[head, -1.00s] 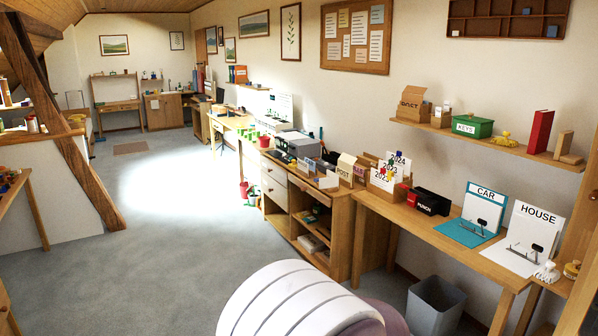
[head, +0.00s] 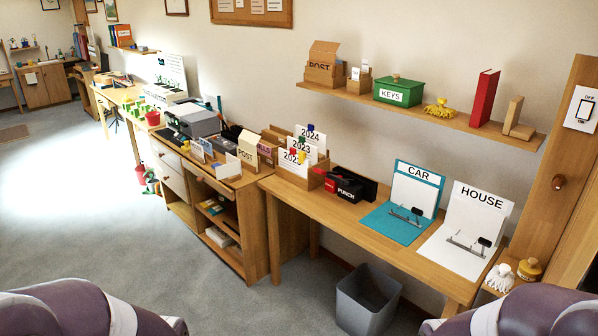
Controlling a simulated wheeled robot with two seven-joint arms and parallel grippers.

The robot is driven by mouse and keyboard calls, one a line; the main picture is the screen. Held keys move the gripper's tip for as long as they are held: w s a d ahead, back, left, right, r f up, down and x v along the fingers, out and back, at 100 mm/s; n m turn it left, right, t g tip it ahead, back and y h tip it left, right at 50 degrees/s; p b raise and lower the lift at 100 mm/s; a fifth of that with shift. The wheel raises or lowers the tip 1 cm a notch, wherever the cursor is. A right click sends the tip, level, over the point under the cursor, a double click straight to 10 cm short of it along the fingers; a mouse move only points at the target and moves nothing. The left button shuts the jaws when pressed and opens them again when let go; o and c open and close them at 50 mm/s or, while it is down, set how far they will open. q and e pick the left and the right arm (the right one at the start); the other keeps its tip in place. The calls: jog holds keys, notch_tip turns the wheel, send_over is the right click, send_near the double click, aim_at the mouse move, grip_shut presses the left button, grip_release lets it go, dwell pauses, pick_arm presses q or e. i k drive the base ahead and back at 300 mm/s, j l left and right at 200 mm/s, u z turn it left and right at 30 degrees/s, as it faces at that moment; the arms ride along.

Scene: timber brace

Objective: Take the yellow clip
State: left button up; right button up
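I cannot make out a yellow clip for certain. Small coloured clips sit at the year cards (head: 297,165) on the desk: a blue clip (head: 310,127) and a red clip (head: 292,150) show, with green beside the red. A yellow object (head: 440,109) lies on the wall shelf, but its shape does not read clearly as a clip. Neither of my grippers is in view; only parts of my own arms show at the bottom corners.
The desk (head: 345,216) holds a black and red punch (head: 347,186), a CAR folder (head: 408,205) and a HOUSE folder (head: 468,222). A grey bin (head: 368,300) stands below. The wall shelf (head: 400,109) holds boxes and books. Open carpet lies to the left.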

aim_at(301, 155)
jog(key=i+u, duration=0.1)
jog(key=i, duration=0.4)
jog(key=i+u, duration=0.15)
jog(key=i, duration=0.3)
jog(key=i+u, duration=0.1)
jog(key=i, duration=0.4)
jog(key=i+l+u, duration=0.15)
jog(key=i, duration=0.35)
jog(key=i+l+u, duration=0.1)
jog(key=i, duration=0.35)
jog(key=i+l+u, duration=0.15)
jog(key=i, duration=0.35)
